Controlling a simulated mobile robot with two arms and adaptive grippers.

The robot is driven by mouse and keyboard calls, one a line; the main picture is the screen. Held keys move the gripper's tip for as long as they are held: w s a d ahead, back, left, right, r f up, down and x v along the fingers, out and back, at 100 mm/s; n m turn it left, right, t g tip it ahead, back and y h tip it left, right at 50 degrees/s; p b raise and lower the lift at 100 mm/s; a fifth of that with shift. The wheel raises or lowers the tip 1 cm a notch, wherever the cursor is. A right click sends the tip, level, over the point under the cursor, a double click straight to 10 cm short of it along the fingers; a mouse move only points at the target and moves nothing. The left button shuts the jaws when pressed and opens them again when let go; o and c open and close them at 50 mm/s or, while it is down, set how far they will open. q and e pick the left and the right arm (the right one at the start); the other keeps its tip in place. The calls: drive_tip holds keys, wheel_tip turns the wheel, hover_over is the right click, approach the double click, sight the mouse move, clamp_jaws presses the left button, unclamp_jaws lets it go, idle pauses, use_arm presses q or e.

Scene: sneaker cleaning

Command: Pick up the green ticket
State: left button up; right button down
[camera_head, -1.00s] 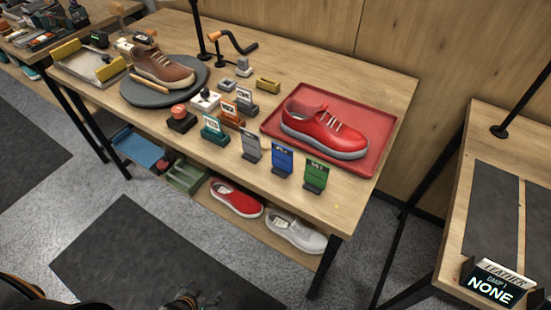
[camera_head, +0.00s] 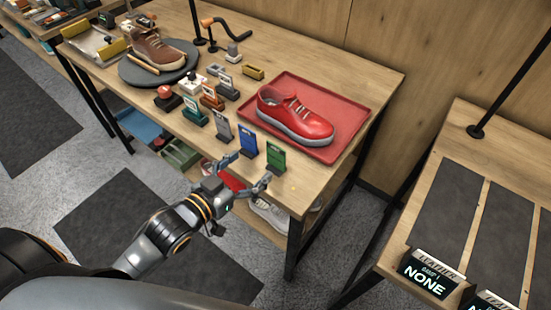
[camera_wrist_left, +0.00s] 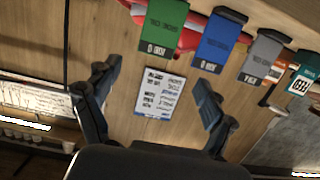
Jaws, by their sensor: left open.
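The green ticket (camera_head: 276,157) stands upright in a dark holder at the front edge of the table, at the right end of a row. In the left wrist view it is the green card (camera_wrist_left: 165,27) at the top, ahead of the gap between my fingers. My left gripper (camera_head: 250,168) is open and empty, just in front of the table edge near the green and blue tickets. It also shows in the left wrist view (camera_wrist_left: 157,80), with its fingers spread. My right gripper is not in view.
A blue ticket (camera_head: 248,140) and a grey ticket (camera_head: 222,128) stand close to the left of the green one. A red sneaker (camera_head: 295,115) sits on a red tray (camera_head: 345,112) behind. Shoes lie on the shelf below.

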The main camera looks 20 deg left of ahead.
sight(275, 149)
use_arm(q)
drive_tip(key=x, duration=0.4)
drive_tip(key=shift+w+d, duration=0.15)
drive_tip(key=shift+w, duration=0.15)
drive_tip(key=p+x, duration=0.1)
drive_tip(key=x, duration=0.4)
drive_tip(key=shift+d+f+p, duration=0.15)
drive_tip(key=shift+d+p, duration=0.15)
drive_tip(key=shift+p, duration=0.1)
drive_tip(key=c, duration=1.1)
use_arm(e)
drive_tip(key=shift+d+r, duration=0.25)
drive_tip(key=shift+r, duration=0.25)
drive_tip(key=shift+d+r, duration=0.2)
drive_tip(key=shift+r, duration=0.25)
